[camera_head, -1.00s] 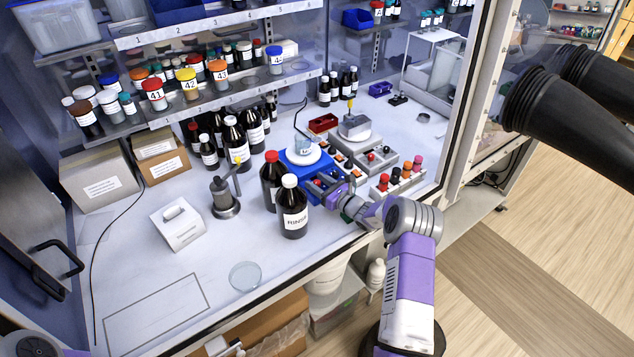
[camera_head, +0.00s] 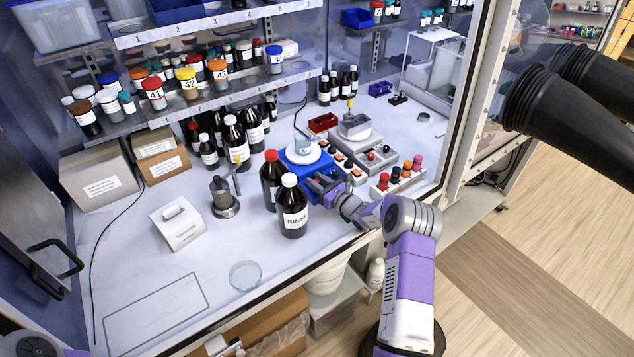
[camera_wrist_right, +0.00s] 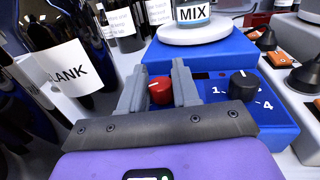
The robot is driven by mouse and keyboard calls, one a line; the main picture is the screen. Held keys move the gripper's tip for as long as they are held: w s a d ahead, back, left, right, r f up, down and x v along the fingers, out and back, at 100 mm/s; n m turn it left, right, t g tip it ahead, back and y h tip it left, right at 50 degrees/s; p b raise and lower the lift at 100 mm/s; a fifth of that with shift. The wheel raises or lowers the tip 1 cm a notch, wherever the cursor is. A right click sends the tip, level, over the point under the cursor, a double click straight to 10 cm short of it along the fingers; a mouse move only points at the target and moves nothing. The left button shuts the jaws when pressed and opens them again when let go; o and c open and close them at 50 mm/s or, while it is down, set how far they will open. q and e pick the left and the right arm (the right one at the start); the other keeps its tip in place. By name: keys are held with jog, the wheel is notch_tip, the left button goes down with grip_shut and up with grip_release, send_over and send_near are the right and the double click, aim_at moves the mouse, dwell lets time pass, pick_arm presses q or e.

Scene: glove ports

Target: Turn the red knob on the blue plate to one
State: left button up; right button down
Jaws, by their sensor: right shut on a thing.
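The blue plate (camera_wrist_right: 222,57) is a blue stirrer-like base with a white round top (camera_wrist_right: 195,31). The red knob (camera_wrist_right: 160,89) sits on its front face, between the two grey fingers of my right gripper (camera_wrist_right: 158,86) in the right wrist view. The gripper is shut on the knob. A black knob (camera_wrist_right: 243,84) with white numerals, including 1 and 4, is to the right of it. Markings around the red knob are hidden by the fingers. In the head view my right gripper (camera_head: 324,183) reaches the plate's front (camera_head: 292,174). My left gripper is not in view.
A beaker labelled MIX (camera_wrist_right: 192,12) stands on the white top. A dark RINSE bottle (camera_head: 292,208) and a red-capped bottle (camera_head: 271,180) stand close left of the gripper. A grey control box (camera_head: 376,157) and coloured-top vials (camera_head: 397,178) are to the right. The bench front left is mostly clear.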

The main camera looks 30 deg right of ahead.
jog(key=m+h+b, duration=0.1)
jog(key=h, duration=0.1)
jog(key=shift+f+m+h, duration=0.1)
jog(key=shift+m+h, duration=0.3)
jog(key=shift+a+m+h, duration=0.1)
jog(key=shift+m+h, duration=0.5)
jog(key=shift+h, duration=0.3)
jog(key=shift+m+h+p, duration=0.45)
jog(key=shift+m+h, duration=0.15)
jog(key=shift+h, duration=0.4)
jog(key=shift+m+h+p, duration=0.6)
jog(key=shift+h+p, duration=0.2)
jog(key=shift+h, duration=0.1)
jog(key=c, duration=1)
grip_release()
jog(key=shift+o, duration=0.2)
jog(key=shift+v, duration=3.8)
